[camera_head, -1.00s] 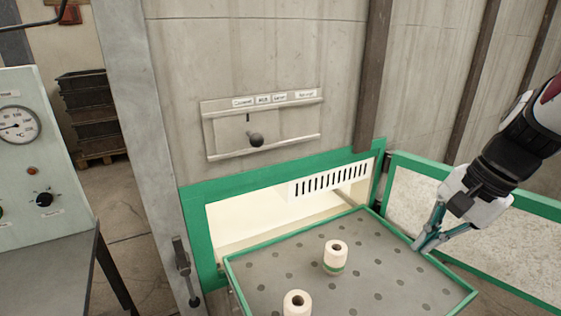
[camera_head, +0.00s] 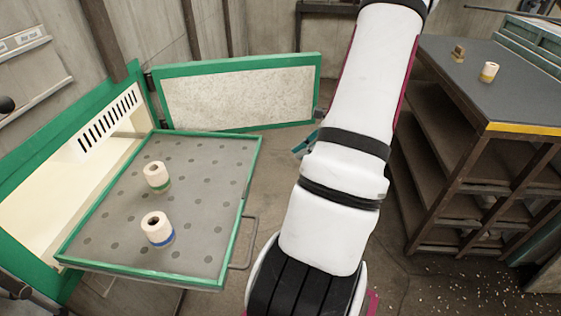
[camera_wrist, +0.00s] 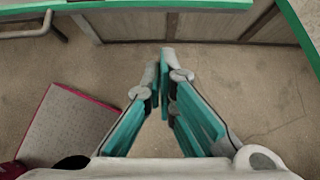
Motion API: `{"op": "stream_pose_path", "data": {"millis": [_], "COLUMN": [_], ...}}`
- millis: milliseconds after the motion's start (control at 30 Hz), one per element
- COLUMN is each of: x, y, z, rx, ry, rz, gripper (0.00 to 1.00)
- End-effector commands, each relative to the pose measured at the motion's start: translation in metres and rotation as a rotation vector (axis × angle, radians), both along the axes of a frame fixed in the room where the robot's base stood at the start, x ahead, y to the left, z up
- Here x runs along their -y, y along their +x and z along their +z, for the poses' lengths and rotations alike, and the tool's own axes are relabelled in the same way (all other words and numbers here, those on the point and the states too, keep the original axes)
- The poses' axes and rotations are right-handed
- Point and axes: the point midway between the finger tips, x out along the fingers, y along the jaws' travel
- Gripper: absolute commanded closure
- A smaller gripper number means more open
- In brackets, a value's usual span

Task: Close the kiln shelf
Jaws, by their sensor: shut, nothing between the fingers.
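The kiln shelf (camera_head: 205,214) is a grey perforated tray with a green rim, pulled out of the kiln opening (camera_head: 45,222). A grey handle (camera_head: 249,243) sticks out from its front edge. Two cream cylinders stand on it: one with a green band (camera_head: 157,176) and one with a blue band (camera_head: 157,228). My gripper (camera_head: 303,143) is right of the shelf, partly hidden behind my arm. In the wrist view my gripper (camera_wrist: 165,60) is shut and empty above the floor. The shelf's green edge and handle (camera_wrist: 28,30) show at the top left there.
The kiln door (camera_head: 240,92), green-framed with a pale panel, stands open behind the shelf. A dark shelving table (camera_head: 450,90) on the right holds another cream cylinder (camera_head: 489,71) and a small brown block (camera_head: 458,53). Bare floor lies between shelf and table.

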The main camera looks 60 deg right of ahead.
Motion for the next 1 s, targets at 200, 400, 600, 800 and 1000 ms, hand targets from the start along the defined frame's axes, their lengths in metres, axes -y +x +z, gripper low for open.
{"op": "stream_pose_path", "data": {"millis": [200, 400, 600, 800, 1000], "x": [-0.011, -0.022, -0.033, -0.04, -0.042], "y": [0.023, 0.05, 0.076, 0.094, 0.098], "z": [-0.025, -0.053, -0.065, -0.065, -0.066], "rx": [0.0, -0.001, 0.0, -0.002, -0.003], "ry": [0.004, 0.003, -0.002, -0.001, -0.001], "rz": [0.004, 0.006, 0.007, 0.006, 0.004], "gripper": [1.0, 1.0, 1.0, 1.0, 1.0]}}
